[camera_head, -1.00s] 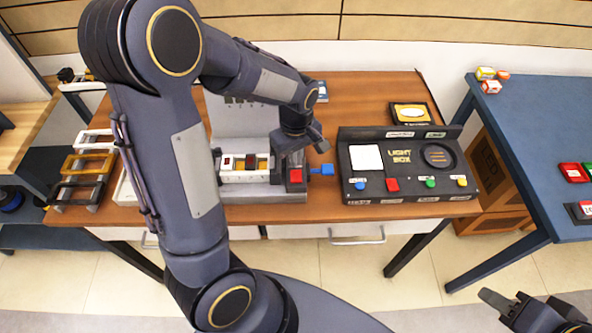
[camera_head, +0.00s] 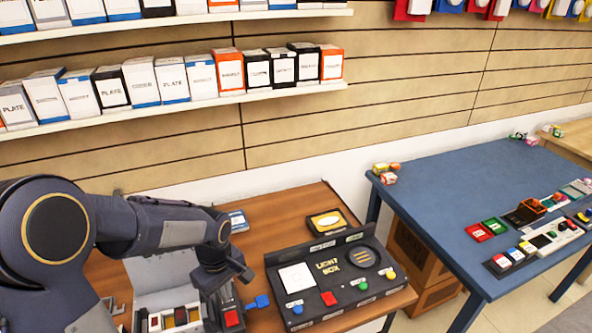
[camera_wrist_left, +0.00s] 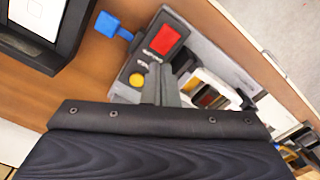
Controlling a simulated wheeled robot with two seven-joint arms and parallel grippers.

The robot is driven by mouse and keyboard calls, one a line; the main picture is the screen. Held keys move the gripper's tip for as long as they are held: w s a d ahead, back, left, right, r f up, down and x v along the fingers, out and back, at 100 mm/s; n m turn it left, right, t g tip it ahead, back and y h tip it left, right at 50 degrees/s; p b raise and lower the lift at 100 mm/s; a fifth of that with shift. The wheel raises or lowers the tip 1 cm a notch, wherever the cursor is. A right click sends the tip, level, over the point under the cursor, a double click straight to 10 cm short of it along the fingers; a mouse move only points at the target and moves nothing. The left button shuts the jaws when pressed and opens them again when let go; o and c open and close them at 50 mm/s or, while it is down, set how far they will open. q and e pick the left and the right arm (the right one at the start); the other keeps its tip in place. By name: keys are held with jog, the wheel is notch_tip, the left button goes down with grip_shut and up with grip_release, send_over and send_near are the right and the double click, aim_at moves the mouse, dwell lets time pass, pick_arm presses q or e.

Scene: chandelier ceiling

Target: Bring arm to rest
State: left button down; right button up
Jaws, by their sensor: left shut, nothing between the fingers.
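My left arm comes in from the left in the head view and reaches over the brown workbench (camera_head: 110,265). Its gripper (camera_head: 222,278) hangs low over a grey device (camera_head: 150,275) with a red button (camera_head: 232,318). In the left wrist view the fingers (camera_wrist_left: 167,82) are shut together with nothing between them, close beside the device's button panel, which has a red button (camera_wrist_left: 163,41) and a yellow one (camera_wrist_left: 137,80). I cannot tell whether the fingertips touch the device. My right gripper is not in view.
A black light box (camera_head: 330,280) stands right of the device, with a blue piece (camera_head: 258,302) between them. A blue table (camera_head: 440,190) with small coloured parts stands at the right. A shelf (camera_head: 180,109) of boxes is on the back wall. The floor shows between the tables.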

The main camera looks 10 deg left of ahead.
pick_arm(q)
jog(key=s+d+r+m+t+h, duration=0.2)
jog(key=s+r+m, duration=0.3)
jog(key=s, duration=0.3)
jog(key=s+d+r+m+t+h, duration=0.1)
jog(key=s+d+r+m+t, duration=0.1)
jog(key=s+r+m, duration=0.3)
jog(key=s+r+t, duration=0.1)
jog(key=s, duration=0.3)
jog(key=shift+r+m+t+h, duration=0.2)
jog(key=shift+m+t+h, duration=0.1)
jog(key=shift+h, duration=0.1)
